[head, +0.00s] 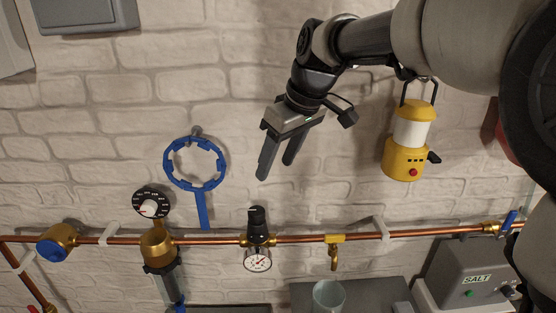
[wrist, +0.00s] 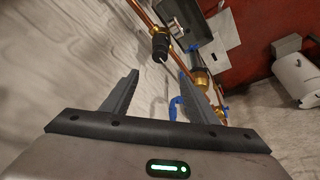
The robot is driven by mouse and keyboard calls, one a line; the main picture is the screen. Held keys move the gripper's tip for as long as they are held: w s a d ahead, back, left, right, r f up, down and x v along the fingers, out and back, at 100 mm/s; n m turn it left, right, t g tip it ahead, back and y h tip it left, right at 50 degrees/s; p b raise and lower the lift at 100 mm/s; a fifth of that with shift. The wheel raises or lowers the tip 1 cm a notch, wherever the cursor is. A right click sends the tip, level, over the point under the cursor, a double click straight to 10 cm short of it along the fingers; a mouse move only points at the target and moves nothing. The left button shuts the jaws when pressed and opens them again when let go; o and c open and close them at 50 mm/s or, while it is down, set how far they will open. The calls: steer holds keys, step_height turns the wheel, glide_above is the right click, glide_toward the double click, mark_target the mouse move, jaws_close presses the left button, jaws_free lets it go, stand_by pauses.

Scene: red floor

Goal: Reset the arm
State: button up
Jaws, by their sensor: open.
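My gripper (head: 275,162) hangs from my arm near the upper middle of the head view, in front of the white brick wall. Its two fingers point down and are spread apart, with nothing between them. In the wrist view my gripper (wrist: 157,92) also shows open and empty. Its fingers are apart from the copper pipe and its fittings.
A copper pipe (head: 208,240) crosses the wall below my gripper, with a gauge (head: 257,260) and brass valves. A blue ring wrench (head: 201,205) hangs left of my gripper. A yellow lantern (head: 401,160) hangs to the right. A grey salt box (head: 462,275) stands lower right.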

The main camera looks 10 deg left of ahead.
steer(key=s+d+f+m+t+h+p, duration=0.1)
steer(key=s+d+f+m+t+h, duration=0.2)
steer(key=s+d+m, duration=0.8)
steer(key=s+d, duration=1)
steer(key=d, duration=0.4)
steer(key=shift+s+d+m+h, duration=0.15)
steer(key=shift+m+h, duration=0.25)
